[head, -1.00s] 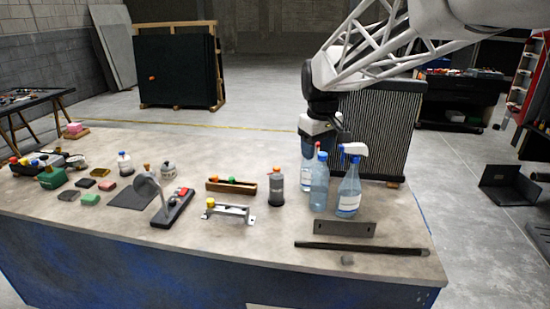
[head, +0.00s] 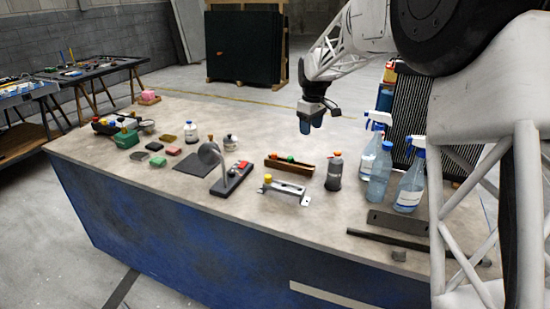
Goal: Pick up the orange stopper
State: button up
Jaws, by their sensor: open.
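A long wooden holder (head: 277,165) on the bench carries small coloured pieces. An orange piece (head: 308,167) sits at its right end, a green piece (head: 291,158) in the middle and an orange-red piece (head: 274,155) at the left. A dark grey bottle (head: 334,175) just right of the holder has an orange top (head: 337,154). Which of these is the stopper I cannot tell. My gripper (head: 311,124) hangs open and empty in the air, fingers pointing down, and appears above the holder and bottle in the picture, touching nothing.
Clear spray bottles (head: 408,187) and a plain clear bottle (head: 379,178) stand to the right. A metal bracket with a yellow knob (head: 285,190) and a red-buttoned device (head: 232,178) stand in front and left. The bench's back middle is clear.

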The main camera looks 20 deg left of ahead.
aim_at(274, 153)
jog(key=w+a+f+n, duration=0.1)
jog(key=a+f, duration=0.2)
jog(key=a, duration=0.2)
jog(key=w+a+f+n, duration=0.1)
jog(key=a+f, duration=0.1)
jog(key=a, duration=0.3)
jog(key=w+a+f+n, duration=0.1)
jog(key=w+a+f, duration=0.1)
jog(key=a, duration=0.3)
jog(key=shift+f, duration=0.8)
jog(key=shift+f, duration=0.15)
jog(key=shift+f, duration=1.15)
jog(key=shift+f, duration=0.15)
jog(key=shift+w+f, duration=0.1)
jog(key=shift+f, duration=2.35)
jog(key=c, duration=1)
